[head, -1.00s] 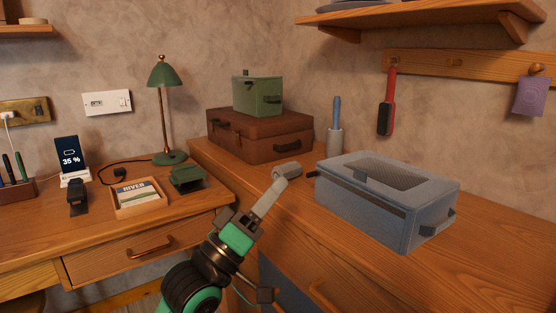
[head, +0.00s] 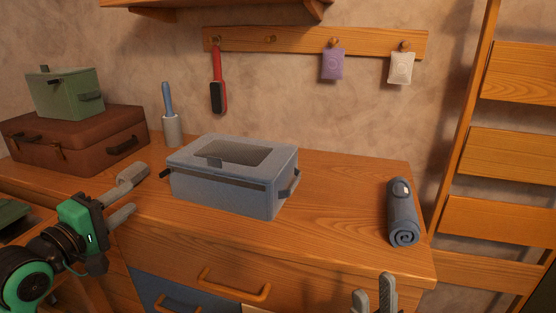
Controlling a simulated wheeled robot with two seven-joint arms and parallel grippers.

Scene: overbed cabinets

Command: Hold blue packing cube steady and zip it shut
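The blue packing cube (head: 232,200) is a grey-blue fabric box with a mesh window in its lid, sitting on the wooden cabinet top. A dark zip band runs below the lid, with a small dark tab (head: 165,173) at the left corner. The lid lies down; I cannot tell how far the zip is closed. A handle (head: 290,184) is on its right side. My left gripper (head: 137,190) is open and empty, left of the cube, its fingers pointing toward it without touching. My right gripper (head: 374,294) shows only its fingertips at the bottom edge, apart and empty, well below the cube.
A brown suitcase (head: 75,142) with a green box (head: 62,95) on it stands at left. A lint roller (head: 171,125) stands behind the cube. A rolled blue towel (head: 402,215) lies at right. A ladder (head: 505,150) is further right. The cabinet top between cube and towel is clear.

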